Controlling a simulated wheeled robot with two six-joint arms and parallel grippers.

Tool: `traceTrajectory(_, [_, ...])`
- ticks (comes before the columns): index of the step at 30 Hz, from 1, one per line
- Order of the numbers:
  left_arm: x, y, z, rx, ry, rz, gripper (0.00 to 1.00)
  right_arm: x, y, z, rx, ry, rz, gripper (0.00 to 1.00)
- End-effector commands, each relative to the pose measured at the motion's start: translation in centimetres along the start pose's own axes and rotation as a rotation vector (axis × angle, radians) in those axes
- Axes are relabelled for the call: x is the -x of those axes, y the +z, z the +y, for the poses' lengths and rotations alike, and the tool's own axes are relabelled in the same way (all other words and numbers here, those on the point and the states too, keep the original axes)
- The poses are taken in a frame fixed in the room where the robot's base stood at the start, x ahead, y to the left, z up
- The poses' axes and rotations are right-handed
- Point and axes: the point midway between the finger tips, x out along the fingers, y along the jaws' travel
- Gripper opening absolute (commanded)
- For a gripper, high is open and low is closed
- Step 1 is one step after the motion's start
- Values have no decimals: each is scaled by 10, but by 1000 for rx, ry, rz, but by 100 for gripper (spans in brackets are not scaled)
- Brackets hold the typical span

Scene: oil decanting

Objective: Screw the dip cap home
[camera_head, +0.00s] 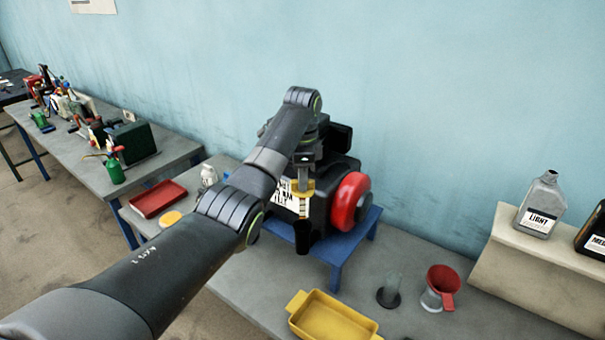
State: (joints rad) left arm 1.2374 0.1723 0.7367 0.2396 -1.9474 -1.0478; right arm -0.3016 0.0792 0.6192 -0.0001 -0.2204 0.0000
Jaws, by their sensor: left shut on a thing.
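My left gripper (303,177) comes down in front of the black engine (322,205) and is shut on the yellow dip cap (297,189). A pale strip with dark marks, which looks like its dipstick (304,206), hangs below the cap. Under it is a black upright tube (302,238), apparently the filler neck, on the engine's front side. The cap appears above the tube with a gap between them. Whether the strip's lower end is inside the tube I cannot tell. My left arm hides part of the engine. My right gripper is out of view.
The engine, with a red round cover (349,202), stands on a blue stand (345,250). A red tray (158,198) lies left. A grey bottle marked LIGHT (541,207) stands on a shelf at right.

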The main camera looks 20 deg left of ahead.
Motion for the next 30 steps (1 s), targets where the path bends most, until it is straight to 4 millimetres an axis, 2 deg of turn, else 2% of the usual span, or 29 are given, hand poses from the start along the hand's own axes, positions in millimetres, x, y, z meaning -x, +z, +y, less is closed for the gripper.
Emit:
traceTrajectory(17, [-2, 1, 0, 0, 0, 0, 0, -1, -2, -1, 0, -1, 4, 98])
traceTrajectory(30, [-41, 1, 0, 1, 1, -1, 0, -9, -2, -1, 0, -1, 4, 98])
